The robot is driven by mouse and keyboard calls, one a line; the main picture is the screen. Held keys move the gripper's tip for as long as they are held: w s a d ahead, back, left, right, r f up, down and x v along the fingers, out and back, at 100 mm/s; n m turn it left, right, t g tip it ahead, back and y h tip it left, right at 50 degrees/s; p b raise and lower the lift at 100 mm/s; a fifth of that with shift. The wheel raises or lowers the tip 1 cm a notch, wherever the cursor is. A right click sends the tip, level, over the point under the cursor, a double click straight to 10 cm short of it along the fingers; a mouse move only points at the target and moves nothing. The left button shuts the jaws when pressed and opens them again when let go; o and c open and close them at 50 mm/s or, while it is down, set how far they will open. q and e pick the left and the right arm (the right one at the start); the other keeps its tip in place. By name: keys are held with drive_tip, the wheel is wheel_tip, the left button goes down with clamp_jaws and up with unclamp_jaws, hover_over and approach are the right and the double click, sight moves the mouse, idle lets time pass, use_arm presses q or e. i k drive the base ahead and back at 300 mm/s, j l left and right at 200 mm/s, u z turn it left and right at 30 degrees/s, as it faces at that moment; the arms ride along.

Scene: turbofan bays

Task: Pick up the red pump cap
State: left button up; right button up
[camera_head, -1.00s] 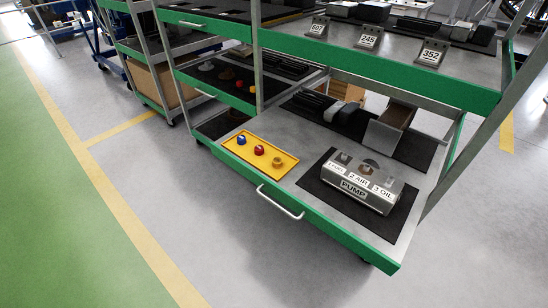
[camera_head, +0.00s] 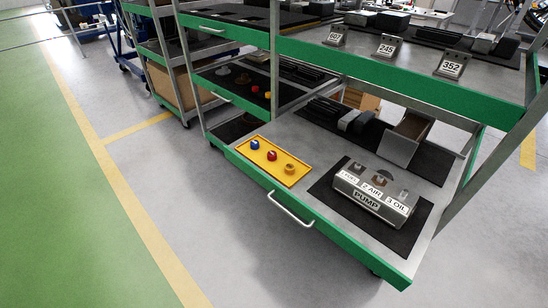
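The red pump cap (camera_head: 271,155) sits on a yellow tray (camera_head: 292,178) on the lower shelf of a green-edged cart. A blue cap (camera_head: 255,144) is to its left and a yellow-orange cap (camera_head: 289,168) to its right, in one row. The grey pump block (camera_head: 374,192), labelled PUMP, stands on a dark mat right of the tray. Neither of my grippers shows in the head view.
A metal handle (camera_head: 290,209) juts from the green front edge (camera_head: 339,240) of the shelf. An upper shelf with numbered signs (camera_head: 387,47) overhangs the back. An open grey box (camera_head: 407,138) stands behind the pump. The floor in front (camera_head: 240,235) is clear.

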sight(272, 155)
drive_tip(key=i+j+z, duration=0.1)
drive_tip(key=j, duration=0.25)
drive_tip(key=i+j+z, duration=0.1)
drive_tip(key=j, duration=0.25)
drive_tip(key=i+j+z, duration=0.1)
drive_tip(key=j, duration=0.25)
drive_tip(key=i+j, duration=0.2)
drive_tip(key=j, duration=0.2)
drive_tip(key=z, duration=0.05)
